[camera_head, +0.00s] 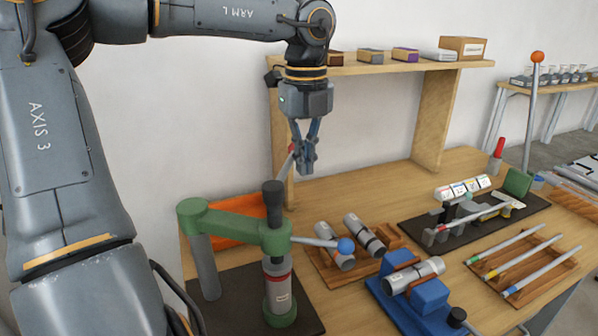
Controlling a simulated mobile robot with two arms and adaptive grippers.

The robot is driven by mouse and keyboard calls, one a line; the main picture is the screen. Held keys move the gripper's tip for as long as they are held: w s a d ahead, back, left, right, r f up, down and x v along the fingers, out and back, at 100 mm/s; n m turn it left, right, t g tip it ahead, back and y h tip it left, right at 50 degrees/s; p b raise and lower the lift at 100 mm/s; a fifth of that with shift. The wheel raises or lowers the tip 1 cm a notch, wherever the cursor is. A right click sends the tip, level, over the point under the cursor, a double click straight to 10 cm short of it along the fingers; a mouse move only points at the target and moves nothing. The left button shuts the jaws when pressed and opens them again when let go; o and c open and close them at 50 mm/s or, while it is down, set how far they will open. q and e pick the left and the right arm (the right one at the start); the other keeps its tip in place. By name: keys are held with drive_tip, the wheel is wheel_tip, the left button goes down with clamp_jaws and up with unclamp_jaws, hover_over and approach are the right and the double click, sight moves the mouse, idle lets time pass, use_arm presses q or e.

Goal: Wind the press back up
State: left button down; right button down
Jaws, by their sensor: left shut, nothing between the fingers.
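The press (235,222) is a green arm on a grey post at the left of the bench, on a dark base plate. A black cylinder (273,194) stands up through its head, and a red-banded grey cylinder (278,275) sits below the head in a green holder. A grey lever with a blue ball (345,245) sticks out from the head to the right, roughly level. My left gripper (306,170) hangs shut and empty, above and behind the press head. A thin grey bar with a red part (291,151) shows beside its fingers; whether they touch is unclear. My right gripper is out of view.
A wooden shelf (435,68) with small boxes stands at the back. A blue fixture (430,294) holds a grey cylinder, with a wooden cradle (327,270) of cylinders beside it.

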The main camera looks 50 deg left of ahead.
use_arm(q)
drive_tip(key=s+a, duration=0.2)
drive_tip(key=a, duration=0.1)
drive_tip(key=shift+s+a, duration=0.2)
drive_tip(key=shift+a, duration=0.05)
drive_tip(key=s+a, duration=0.1)
drive_tip(key=s+a+b, duration=0.1)
drive_tip(key=s, duration=0.1)
drive_tip(key=shift+s, duration=0.2)
